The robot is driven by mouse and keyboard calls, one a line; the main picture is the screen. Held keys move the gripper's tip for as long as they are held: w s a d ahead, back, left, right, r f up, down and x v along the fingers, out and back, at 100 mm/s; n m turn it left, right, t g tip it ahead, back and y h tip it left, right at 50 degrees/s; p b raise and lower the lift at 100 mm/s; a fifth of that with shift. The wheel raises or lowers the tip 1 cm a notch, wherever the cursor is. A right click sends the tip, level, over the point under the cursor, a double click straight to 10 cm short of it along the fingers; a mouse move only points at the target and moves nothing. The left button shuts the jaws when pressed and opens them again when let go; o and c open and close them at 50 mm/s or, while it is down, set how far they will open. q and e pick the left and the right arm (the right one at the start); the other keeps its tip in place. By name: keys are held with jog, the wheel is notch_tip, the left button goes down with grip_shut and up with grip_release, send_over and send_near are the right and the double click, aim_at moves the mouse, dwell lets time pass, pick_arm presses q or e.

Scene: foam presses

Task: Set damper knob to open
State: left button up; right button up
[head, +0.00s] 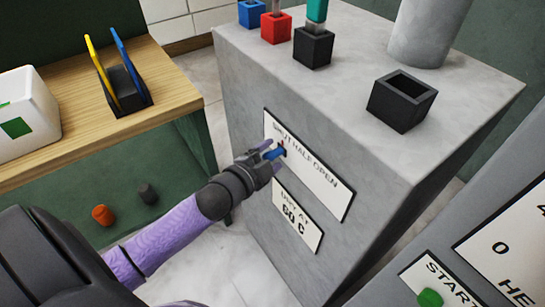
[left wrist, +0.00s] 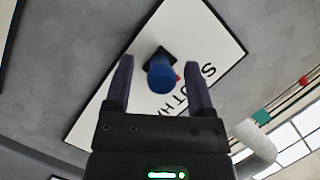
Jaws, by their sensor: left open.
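The damper knob (head: 275,153) is a blue stub on a dark base, on the white label plate (head: 322,184) reading SHUT HALF OPEN, on the grey cabinet's side. It sits toward the SHUT end of the plate. A small red mark shows beside it. My left gripper (head: 268,150) is at the knob, open. In the left wrist view the knob (left wrist: 160,76) stands between the two spread fingers, with gaps on both sides. Part of the lettering there is hidden by a finger. The exact knob setting is hard to read. My right gripper is not in view.
A plate reading 60 C (head: 298,215) is below the knob plate. On the cabinet top (head: 350,65) are several small holders, including an empty black one (head: 402,99), and a grey cylinder (head: 428,30). A wooden bench (head: 165,75) stands left; a panel with a green START button (head: 430,298) is right.

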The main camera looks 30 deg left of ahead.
pick_arm(q)
jog(key=shift+w+f, duration=0.1)
jog(key=shift+w, duration=0.25)
grip_shut()
dwell(1.2)
